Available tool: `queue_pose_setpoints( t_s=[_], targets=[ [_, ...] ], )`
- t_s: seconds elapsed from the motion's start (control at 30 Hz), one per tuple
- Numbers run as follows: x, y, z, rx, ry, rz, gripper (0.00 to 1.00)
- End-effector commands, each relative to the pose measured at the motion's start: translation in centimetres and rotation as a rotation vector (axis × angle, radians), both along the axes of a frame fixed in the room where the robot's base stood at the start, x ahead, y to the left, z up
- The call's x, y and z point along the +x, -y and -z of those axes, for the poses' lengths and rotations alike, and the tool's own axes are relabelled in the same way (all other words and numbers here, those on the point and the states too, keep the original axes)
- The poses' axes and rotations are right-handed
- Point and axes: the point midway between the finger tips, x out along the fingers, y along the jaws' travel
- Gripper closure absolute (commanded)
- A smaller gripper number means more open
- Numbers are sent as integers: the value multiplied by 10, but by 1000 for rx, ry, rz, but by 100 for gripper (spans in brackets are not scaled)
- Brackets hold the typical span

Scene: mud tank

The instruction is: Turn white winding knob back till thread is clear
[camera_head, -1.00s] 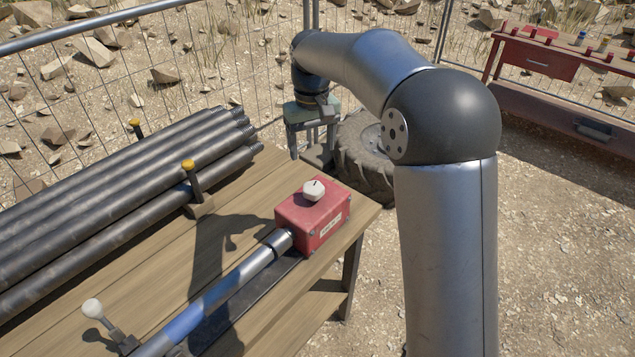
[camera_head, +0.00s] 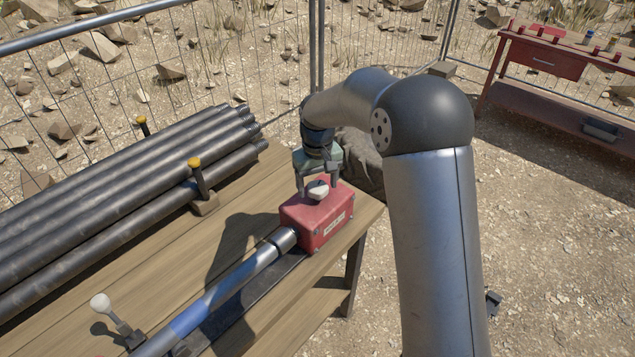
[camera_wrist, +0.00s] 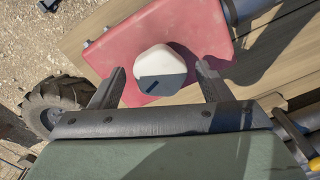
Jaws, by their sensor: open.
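The white winding knob (camera_head: 318,190) sits on top of a red box (camera_head: 322,222) at the near right end of the wooden bench. In the wrist view the knob (camera_wrist: 160,68) is a faceted white disc with a dark mark, half in shadow. My gripper (camera_head: 317,190) is above the box, fingers pointing down. Its two fingers (camera_wrist: 158,82) stand open, one on each side of the knob, with visible gaps, so it is not gripped. A steel tube with a blue band (camera_head: 205,305) joins the red box at its left. No thread can be made out.
Dark steel pipes (camera_head: 120,190) lie stacked on the bench (camera_head: 170,258), held by yellow-capped posts (camera_head: 198,178). A white-knobbed lever (camera_head: 101,304) stands at the front left. A tyre (camera_head: 358,150) lies behind the box. A red workbench (camera_head: 545,62) is at the far right.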

Motion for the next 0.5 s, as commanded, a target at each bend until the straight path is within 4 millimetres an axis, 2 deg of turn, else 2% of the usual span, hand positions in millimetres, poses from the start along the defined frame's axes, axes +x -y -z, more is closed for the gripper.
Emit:
queue_pose_setpoints(
  t_s=[0.03,0.17,0.2,0.5],
  targets=[
    [0,0,0,0,0,0,35],
    [0,0,0,0,0,0,71],
    [0,0,0,0,0,0,74],
    [0,0,-1,0,1,-26,74]
  ],
)
